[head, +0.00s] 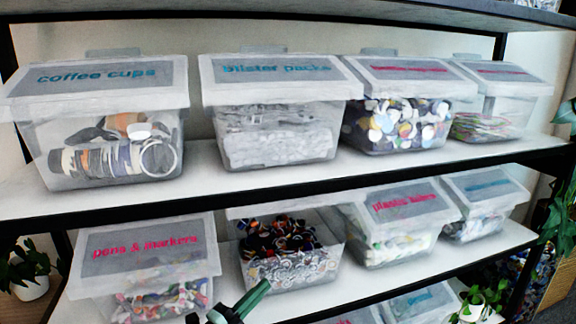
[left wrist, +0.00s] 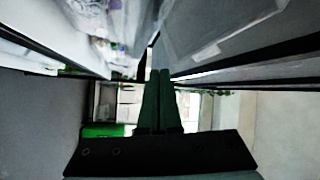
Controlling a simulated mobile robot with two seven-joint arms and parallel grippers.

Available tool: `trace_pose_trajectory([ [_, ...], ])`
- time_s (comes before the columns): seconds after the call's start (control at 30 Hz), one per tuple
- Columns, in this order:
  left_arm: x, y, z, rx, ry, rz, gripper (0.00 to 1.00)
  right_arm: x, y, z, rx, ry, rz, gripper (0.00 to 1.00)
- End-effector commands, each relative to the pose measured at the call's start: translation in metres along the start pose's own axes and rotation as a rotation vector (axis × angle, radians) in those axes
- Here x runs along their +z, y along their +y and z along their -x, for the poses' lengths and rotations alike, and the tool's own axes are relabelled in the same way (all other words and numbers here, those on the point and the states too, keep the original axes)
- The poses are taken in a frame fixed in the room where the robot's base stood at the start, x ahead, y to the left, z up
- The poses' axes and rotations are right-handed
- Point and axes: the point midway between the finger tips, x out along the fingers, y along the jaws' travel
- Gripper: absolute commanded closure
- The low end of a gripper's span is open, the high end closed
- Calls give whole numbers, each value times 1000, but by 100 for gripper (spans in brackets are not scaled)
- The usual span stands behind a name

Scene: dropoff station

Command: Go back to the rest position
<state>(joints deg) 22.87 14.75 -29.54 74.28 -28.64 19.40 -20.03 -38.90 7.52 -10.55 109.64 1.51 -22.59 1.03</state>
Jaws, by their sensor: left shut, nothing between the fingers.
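My left gripper (head: 251,300) shows at the bottom of the head view, in front of the lower shelf and just below an uncovered bin (head: 285,262) filled with dark and silvery small items. In the left wrist view its two fingers (left wrist: 159,75) are together with nothing between them. The gripper appears apart from the bin, though the exact gap is hard to tell. My right gripper is not in the head view.
The upper shelf (head: 330,182) holds lidded clear bins, among them "coffee cups" (head: 110,120) and "blister packs" (head: 275,115). The lower shelf (head: 235,290) holds "pens & markers" (head: 145,265) and others. Plants (head: 30,275) stand at both sides.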

Motion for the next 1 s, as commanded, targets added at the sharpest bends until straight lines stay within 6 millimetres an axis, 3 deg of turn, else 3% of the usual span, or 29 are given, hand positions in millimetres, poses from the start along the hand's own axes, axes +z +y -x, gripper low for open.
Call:
trace_pose_trajectory([
  [0.03,1,22,20,13,-63,109,100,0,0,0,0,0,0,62],
  [0.27,5,100,112,67,-366,559,100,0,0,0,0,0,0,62],
  [0.4,-2,144,179,104,-567,817,100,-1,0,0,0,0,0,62],
  [0.6,-27,192,279,152,-852,1135,100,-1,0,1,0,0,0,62],
  [0.7,-41,205,316,169,-960,1243,100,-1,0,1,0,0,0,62],
  [0.83,-53,213,345,181,-1044,1324,100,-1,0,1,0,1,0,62],
  [1.0,-58,215,354,185,-1073,1350,100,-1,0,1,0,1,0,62],
])
